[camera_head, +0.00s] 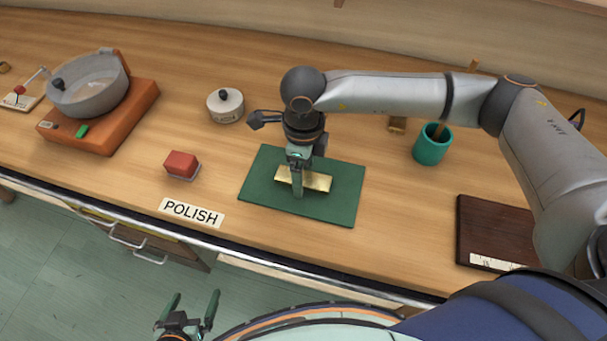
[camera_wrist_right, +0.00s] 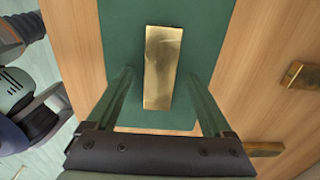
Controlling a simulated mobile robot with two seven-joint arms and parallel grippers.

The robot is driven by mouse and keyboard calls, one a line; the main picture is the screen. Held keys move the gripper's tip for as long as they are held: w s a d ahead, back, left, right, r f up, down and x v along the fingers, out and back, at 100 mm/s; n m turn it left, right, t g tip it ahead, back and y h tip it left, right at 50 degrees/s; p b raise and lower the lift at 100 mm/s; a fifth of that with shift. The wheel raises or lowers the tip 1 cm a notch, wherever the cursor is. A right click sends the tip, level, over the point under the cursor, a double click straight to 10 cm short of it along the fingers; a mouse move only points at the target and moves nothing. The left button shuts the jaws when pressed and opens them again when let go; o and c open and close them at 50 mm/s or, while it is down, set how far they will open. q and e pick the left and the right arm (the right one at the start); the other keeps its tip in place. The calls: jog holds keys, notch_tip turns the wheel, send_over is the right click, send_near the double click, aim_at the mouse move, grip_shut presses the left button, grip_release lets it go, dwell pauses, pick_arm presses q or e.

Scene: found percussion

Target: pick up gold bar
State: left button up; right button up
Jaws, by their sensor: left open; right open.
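A gold bar (camera_head: 316,181) lies flat on a green mat (camera_head: 258,182) on the wooden bench. My right gripper (camera_head: 297,186) is over the bar, pointing down, and hides part of it. In the right wrist view the bar (camera_wrist_right: 162,68) lies lengthwise between my two open fingers, and clear gaps show on both sides. I cannot tell how far the fingertips are above the mat. My left gripper (camera_head: 190,312) is open and empty at the bottom left, in front of the bench and away from the bar.
A POLISH label (camera_head: 191,212) and a red block (camera_head: 181,164) are left of the mat. A lidded white pot (camera_head: 225,105) stands behind it. A grey pan (camera_head: 90,88) sits on an orange base. A teal cup (camera_head: 432,145) and dark board (camera_head: 497,232) are at right.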

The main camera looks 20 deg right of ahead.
jog(key=shift+f, duration=0.25)
grip_shut()
dwell(0.5)
jog(key=shift+r, duration=0.15)
dwell(0.6)
